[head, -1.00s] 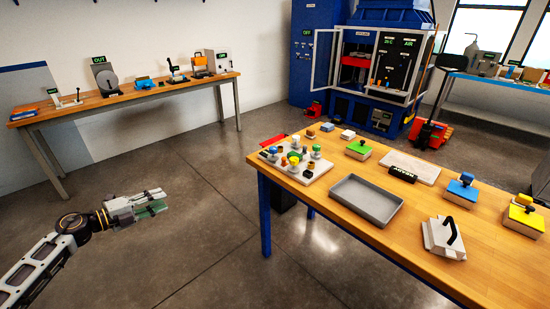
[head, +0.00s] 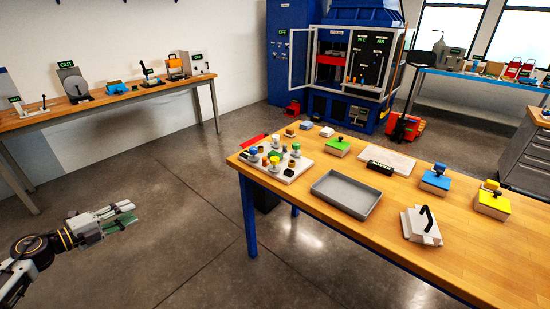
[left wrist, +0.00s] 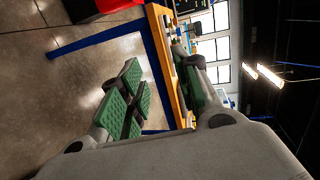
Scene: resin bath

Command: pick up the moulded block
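I cannot tell which thing is the moulded block. On the wooden table (head: 330,231) stand blocks with coloured tops and knobs: a green one (head: 337,148), a blue one (head: 434,182) and a yellow one (head: 493,205). A whitish block with a black handle (head: 420,227) sits near the front edge. My left gripper (head: 127,216) is over the floor, left of the table and well away from these blocks. In the left wrist view its green-padded fingers (left wrist: 162,95) are apart with nothing between them. My right gripper is not in view.
A grey tray (head: 346,194) lies mid-table. A white board with coloured knobs (head: 292,173) is at the table's left end. A long bench (head: 120,96) lines the left wall. A blue press (head: 345,80) stands behind. The floor between bench and table is clear.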

